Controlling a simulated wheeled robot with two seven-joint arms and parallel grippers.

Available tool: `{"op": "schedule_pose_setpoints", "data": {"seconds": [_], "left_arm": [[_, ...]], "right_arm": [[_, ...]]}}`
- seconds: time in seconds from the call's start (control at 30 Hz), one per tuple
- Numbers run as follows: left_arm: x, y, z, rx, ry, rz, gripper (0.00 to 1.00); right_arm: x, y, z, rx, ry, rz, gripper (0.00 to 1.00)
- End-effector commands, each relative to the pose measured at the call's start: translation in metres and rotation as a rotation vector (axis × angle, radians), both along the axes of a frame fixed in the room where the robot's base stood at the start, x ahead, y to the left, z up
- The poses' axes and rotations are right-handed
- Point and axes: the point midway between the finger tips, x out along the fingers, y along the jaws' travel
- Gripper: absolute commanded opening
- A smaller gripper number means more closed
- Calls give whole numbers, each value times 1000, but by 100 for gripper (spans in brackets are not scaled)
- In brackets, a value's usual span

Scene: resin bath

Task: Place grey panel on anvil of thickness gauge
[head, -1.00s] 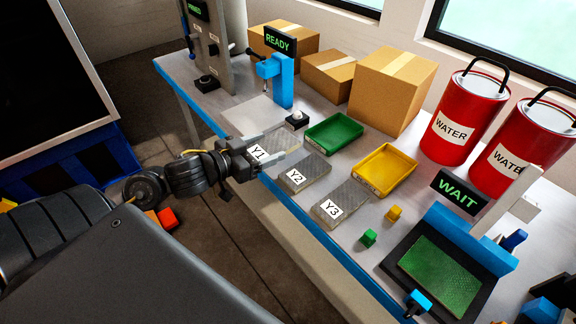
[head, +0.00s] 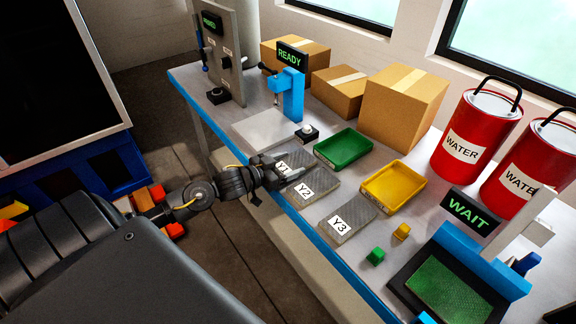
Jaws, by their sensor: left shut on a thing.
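Three grey panels with white labels lie in a row along the front of the bench. Panel Y1 (head: 308,158) is at the left, beside Y2 (head: 319,184), with Y3 (head: 354,216) further right. My left gripper (head: 288,174) is shut on panel Y1, its fingers around the labelled end. I cannot tell whether Y1 is clear of the bench. A blue stand (head: 289,97) with a lit READY display (head: 291,57) is behind and left of the panels and looks like the thickness gauge. Its anvil is not clear at this size. My right gripper is out of view.
A pale plate (head: 262,131) and a black button box (head: 307,133) lie between gauge and panels. A green tray (head: 343,148) and yellow tray (head: 394,183) stand behind the panels. Cardboard boxes (head: 403,105) and red water drums (head: 475,137) line the back. A blue WAIT station (head: 485,265) is at right.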

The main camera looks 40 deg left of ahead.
Motion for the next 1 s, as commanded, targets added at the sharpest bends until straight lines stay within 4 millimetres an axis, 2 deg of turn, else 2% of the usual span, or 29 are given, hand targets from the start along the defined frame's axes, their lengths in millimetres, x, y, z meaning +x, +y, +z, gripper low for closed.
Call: {"op": "schedule_pose_setpoints", "data": {"seconds": [0.43, 0.47, 0.53, 0.87, 1.0], "left_arm": [[0, 0, -8, 0, -2, 1, 43], [0, 0, -8, 0, -1, 1, 71], [0, 0, -8, 0, -1, 1, 77], [-1, 1, -5, 1, -1, 1, 77], [-18, 6, -4, 3, 1, 1, 77]], "right_arm": [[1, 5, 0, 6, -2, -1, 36], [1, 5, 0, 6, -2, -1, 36], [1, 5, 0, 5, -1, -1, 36], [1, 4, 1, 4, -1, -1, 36], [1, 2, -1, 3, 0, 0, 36]]}}
